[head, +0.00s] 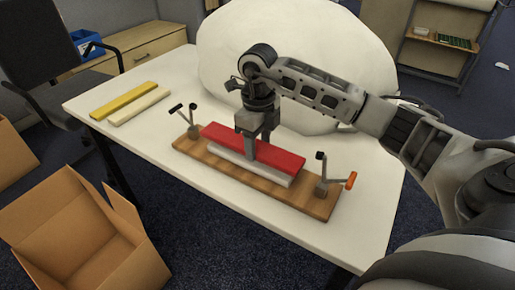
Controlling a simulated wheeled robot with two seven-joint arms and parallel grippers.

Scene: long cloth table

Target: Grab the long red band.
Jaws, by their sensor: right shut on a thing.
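The long red band (281,159) lies lengthwise on top of a grey-white block (225,154), which rests on a wooden board (312,204). My right gripper (251,153) points straight down over the middle of the red band and is shut on it. The fingers hide part of the band's middle. The band appears to be on or just above the grey block; I cannot tell if there is a gap. My left gripper is not in view.
Clamps with handles stand at the board's left end (190,122) and right end (322,178). A yellow bar (124,100) and a cream bar (139,106) lie at the table's left. A large white rounded shape (225,75) stands behind. The front of the white table (190,190) is clear.

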